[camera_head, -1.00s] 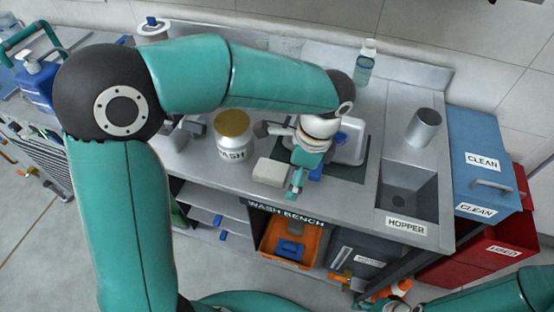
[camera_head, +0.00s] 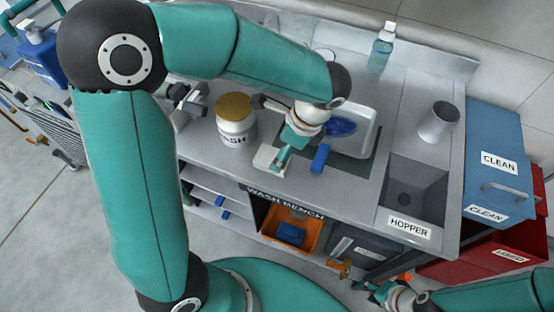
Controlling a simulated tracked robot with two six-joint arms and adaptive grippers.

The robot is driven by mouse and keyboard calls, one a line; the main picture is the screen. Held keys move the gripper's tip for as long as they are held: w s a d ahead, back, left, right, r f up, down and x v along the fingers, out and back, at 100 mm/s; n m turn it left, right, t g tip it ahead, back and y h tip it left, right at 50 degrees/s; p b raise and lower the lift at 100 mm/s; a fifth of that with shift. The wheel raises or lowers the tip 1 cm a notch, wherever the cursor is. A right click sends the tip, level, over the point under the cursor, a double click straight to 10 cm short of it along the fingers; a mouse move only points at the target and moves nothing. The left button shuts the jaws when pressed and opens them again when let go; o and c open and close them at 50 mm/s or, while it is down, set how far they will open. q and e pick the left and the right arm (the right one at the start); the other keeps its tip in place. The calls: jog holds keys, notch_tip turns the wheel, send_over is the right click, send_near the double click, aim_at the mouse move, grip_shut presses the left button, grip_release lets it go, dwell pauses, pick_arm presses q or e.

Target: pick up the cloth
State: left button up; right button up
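A pale, flat, block-like piece (camera_head: 264,158) lies on the bench front, left of the white tray (camera_head: 368,132). It may be the folded cloth, but I cannot tell for sure. A blue thing (camera_head: 342,127) lies in the tray, partly hidden by my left wrist. My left gripper (camera_head: 278,160) points down at the right part of the pale piece and overlaps it in view. Contact and finger gap are unclear. My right gripper (camera_head: 376,291) is low at the right, in front of the bench, apart from the pale piece. Its finger gap is unclear.
A wash jar (camera_head: 236,122) stands behind the pale piece. A small blue block (camera_head: 320,158) lies just right of my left gripper. A bottle (camera_head: 381,47), a metal cup (camera_head: 438,121) and the hopper sink (camera_head: 412,188) are to the right. An orange bin (camera_head: 270,226) sits below.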

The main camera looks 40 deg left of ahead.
aim_at(274, 156)
pick_arm(q)
jog(key=x, duration=0.2)
jog(key=a+x, duration=0.1)
jog(key=x, duration=0.2)
jog(key=shift+a+f, duration=0.1)
jog(key=shift+f, duration=0.2)
jog(key=shift+c, duration=0.2)
jog(key=c, duration=1.1)
jog(key=shift+w+r, duration=0.1)
jog(key=shift+r, duration=0.05)
notch_tip(274, 156, up, 20)
jog(key=p, duration=0.1)
